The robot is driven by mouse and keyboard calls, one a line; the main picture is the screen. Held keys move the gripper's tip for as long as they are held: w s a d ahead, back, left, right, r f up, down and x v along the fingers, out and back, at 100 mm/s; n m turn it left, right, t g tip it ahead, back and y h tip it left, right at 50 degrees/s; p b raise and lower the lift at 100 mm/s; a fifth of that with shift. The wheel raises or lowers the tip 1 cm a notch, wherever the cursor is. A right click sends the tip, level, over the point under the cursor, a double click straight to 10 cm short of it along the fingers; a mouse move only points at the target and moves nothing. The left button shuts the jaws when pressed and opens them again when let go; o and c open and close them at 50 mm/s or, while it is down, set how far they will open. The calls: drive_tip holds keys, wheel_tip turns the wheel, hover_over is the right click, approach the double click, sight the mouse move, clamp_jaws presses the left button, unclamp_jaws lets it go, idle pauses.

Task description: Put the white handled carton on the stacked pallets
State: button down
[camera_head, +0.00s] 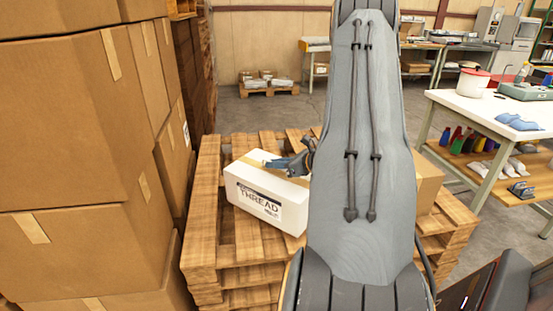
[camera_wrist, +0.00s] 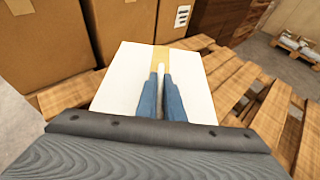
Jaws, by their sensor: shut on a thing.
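The white handled carton (camera_head: 266,198) has a THREAD label on its front and tan tape along its top. It rests on, or just above, the stacked wooden pallets (camera_head: 203,228); I cannot tell if it touches them. My gripper (camera_head: 284,164) is over the carton's top, with blue fingers shut on its white handle. In the wrist view the carton (camera_wrist: 122,80) lies under my gripper (camera_wrist: 161,80), and the pale handle (camera_wrist: 160,75) shows between the fingers. Pallet slats (camera_wrist: 232,80) show to its right. My arm hides part of the pallets and the carton's right end.
Tall stacked brown cartons (camera_head: 70,130) stand close on the left. Another brown carton (camera_head: 428,181) sits on the pallets behind my arm. A white-topped workbench (camera_head: 455,103) with supplies stands at right. A low pallet with boxes (camera_head: 268,90) lies at the back, with open floor before it.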

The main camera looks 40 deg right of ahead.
sight(276, 172)
drive_tip(key=shift+f, duration=2.1)
drive_tip(key=c, duration=1.9)
unclamp_jaws()
